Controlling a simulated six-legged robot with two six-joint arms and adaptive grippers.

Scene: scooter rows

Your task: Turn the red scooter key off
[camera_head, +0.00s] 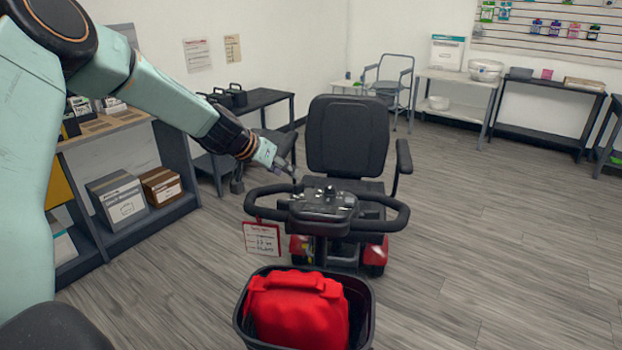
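The red scooter (376,254) stands in front of me, with a black seat (346,135) and looped black handlebars (385,222). Its control console (324,204) is in the middle of the handlebars. The key is too small to make out there. My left gripper (288,168) is just above and to the left of the console, apart from it, pointing down to the right. Its fingers are too small to tell whether they are open or shut. My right gripper is not in view.
A black basket (368,310) holding a red bag (297,310) is at the scooter's front. A paper tag (262,239) hangs from the left handlebar. A shelf with boxes (119,198) stands at left. The floor at right (500,250) is clear.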

